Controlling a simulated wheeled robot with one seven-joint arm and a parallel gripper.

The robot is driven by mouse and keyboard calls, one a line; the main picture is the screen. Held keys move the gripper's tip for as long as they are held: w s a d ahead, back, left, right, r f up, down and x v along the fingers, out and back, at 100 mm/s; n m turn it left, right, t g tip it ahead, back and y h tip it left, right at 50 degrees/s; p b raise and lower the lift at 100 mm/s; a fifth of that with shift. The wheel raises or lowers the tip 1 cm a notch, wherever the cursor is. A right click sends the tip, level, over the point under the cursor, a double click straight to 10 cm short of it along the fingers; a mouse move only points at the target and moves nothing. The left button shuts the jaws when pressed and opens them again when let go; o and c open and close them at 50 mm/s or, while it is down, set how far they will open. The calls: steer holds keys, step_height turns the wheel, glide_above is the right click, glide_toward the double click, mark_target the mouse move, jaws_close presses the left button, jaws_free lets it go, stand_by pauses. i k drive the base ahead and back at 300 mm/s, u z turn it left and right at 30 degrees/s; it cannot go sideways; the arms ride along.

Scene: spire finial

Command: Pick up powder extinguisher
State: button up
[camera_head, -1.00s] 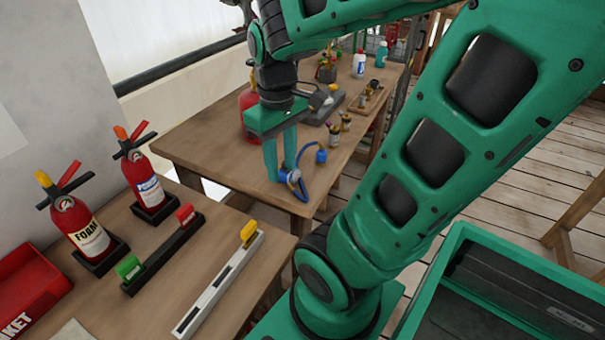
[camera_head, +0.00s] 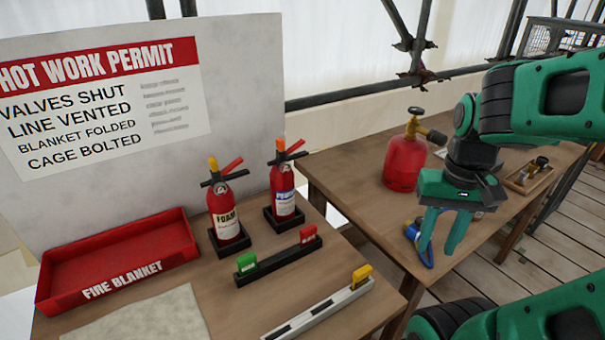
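The powder extinguisher (camera_head: 284,189) is the red one on the right of two, with a blue and white label and an orange piece at its top. It stands upright in a black holder (camera_head: 285,217) on the near table. The foam extinguisher (camera_head: 224,212), with a yellow top piece and a cream label, stands upright in its own holder to the left. My gripper (camera_head: 439,250) is to the right of the powder extinguisher, clear of it, over the far table's near end. Its fingers point down and are apart, with nothing seen gripped between them.
A red fire blanket tray (camera_head: 176,245) lies left of the extinguishers. In front are a black rail (camera_head: 279,261) with green and red tags and a pale bar (camera_head: 318,312) with a yellow tag. A red gas cylinder (camera_head: 404,164) and blue hose (camera_head: 424,256) are near my gripper.

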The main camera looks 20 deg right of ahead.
mark_target(282, 175)
steer(key=k, duration=0.5)
steer(key=z, duration=1.2)
steer(key=k, duration=0.95)
steer(key=u, duration=1)
steer(key=i, duration=1)
steer(key=z, duration=0.05)
